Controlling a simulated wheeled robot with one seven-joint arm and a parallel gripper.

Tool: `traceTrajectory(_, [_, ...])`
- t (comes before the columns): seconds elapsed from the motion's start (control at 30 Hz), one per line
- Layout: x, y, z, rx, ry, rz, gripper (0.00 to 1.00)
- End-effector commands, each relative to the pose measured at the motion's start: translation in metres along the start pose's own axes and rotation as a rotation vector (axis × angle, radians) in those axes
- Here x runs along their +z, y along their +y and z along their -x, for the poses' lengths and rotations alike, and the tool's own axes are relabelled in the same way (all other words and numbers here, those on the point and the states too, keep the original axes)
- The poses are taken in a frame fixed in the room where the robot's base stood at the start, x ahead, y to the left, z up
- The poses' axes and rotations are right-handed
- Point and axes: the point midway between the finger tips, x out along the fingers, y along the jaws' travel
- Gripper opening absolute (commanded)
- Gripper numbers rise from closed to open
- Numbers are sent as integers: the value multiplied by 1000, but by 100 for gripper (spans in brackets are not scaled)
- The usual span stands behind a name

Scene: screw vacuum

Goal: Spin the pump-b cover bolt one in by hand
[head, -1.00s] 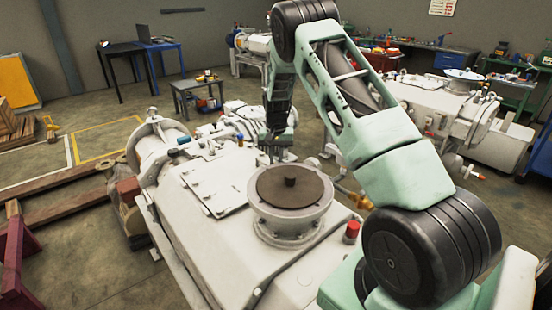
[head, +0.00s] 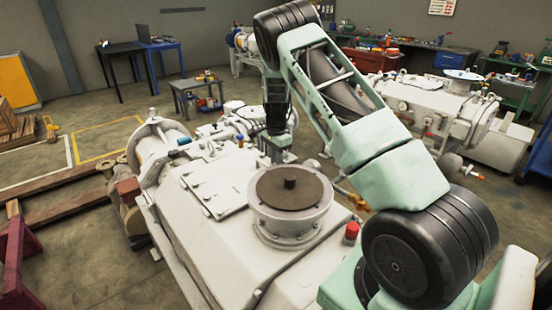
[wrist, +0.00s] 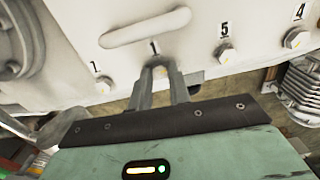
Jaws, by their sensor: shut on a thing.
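In the wrist view my gripper (wrist: 157,70) has its two grey fingers closed together at the lower edge of a pale cover plate (wrist: 195,52), just below a mark "1". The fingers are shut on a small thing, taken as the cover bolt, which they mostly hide. I cannot tell how deep it sits. A bolt (wrist: 103,86) under another "1" shows to the left. Bolt five (wrist: 227,55) and bolt four (wrist: 298,40) show to the right. In the head view my gripper (head: 277,155) is over the far side of the white pump (head: 215,240), its tips hidden.
A round flanged port with a brown disc (head: 290,188) stands on the pump near my arm. A red cap (head: 351,231) is at its right. A second white machine (head: 435,105) stands behind on the right. A finned grey part (wrist: 292,90) is right of the fingers.

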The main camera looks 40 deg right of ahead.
Motion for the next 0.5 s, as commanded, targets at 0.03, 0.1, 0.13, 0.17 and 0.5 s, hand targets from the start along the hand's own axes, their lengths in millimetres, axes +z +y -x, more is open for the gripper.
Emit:
traceTrajectory(0.03, [0,-1,2,-3,3,-30,0])
traceTrajectory(0.1, [-1,-1,2,-3,2,-72,0])
traceTrajectory(0.13, [-1,-1,2,-4,2,-89,0])
traceTrajectory(0.17, [-1,-1,2,-4,2,-105,0])
traceTrajectory(0.5, [-1,-1,2,-4,2,-205,0])
